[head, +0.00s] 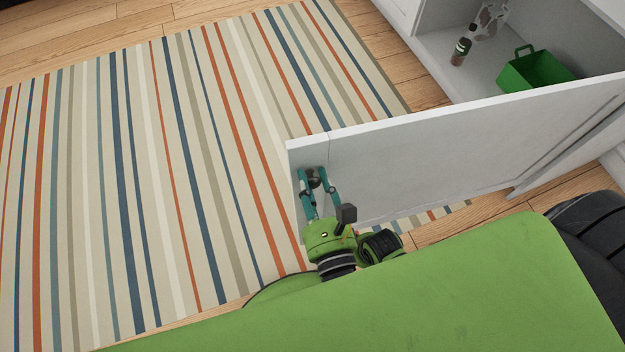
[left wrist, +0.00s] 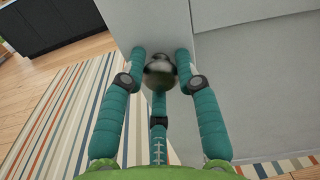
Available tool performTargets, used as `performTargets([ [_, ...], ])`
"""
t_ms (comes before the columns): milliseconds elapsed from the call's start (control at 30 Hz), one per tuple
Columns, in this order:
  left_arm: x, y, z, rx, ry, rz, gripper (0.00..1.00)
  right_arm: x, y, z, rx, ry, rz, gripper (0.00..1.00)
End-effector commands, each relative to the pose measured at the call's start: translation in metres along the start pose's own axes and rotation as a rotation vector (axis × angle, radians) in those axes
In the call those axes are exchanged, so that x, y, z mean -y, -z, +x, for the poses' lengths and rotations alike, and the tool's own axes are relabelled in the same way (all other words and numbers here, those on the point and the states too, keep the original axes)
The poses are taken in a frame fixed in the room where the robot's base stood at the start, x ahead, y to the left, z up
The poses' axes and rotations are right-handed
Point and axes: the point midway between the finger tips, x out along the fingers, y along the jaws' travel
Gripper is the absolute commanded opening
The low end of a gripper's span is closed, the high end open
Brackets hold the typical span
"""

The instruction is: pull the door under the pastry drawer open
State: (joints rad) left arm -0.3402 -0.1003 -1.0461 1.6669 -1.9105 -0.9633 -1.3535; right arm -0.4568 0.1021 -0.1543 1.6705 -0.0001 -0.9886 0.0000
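The white cabinet door (head: 430,150) stands swung far out from the cabinet. It carries a round dark metal knob (head: 314,178) near its free edge. In the left wrist view the knob (left wrist: 160,70) sits between the teal fingers of my left gripper (left wrist: 160,62), which close around it from both sides and below. In the head view my left gripper (head: 317,180) is at the door's face by that free edge. The pastry drawer cannot be made out. My right gripper is not in view.
Inside the open cabinet (head: 425,62) are a green basket (head: 535,70), a small dark bottle (head: 462,47) and a pale grey item (head: 490,20). A striped rug (head: 150,170) covers the wooden floor left of the door, with clear room on it.

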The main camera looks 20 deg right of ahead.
Motion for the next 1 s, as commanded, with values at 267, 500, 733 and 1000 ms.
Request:
performTargets([
  [267,0.001,-0.002,0.001,0.004,0.000,-0.003,0.56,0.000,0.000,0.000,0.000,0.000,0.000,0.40],
  [500,0.000,0.000,-0.007,0.000,0.001,-0.001,0.56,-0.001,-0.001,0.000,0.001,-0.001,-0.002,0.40],
  [733,0.001,0.000,-0.041,-0.001,0.002,-0.001,0.56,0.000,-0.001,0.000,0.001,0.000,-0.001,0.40],
  [1000,0.001,-0.001,-0.074,0.002,0.001,-0.003,0.56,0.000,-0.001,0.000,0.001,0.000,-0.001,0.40],
])
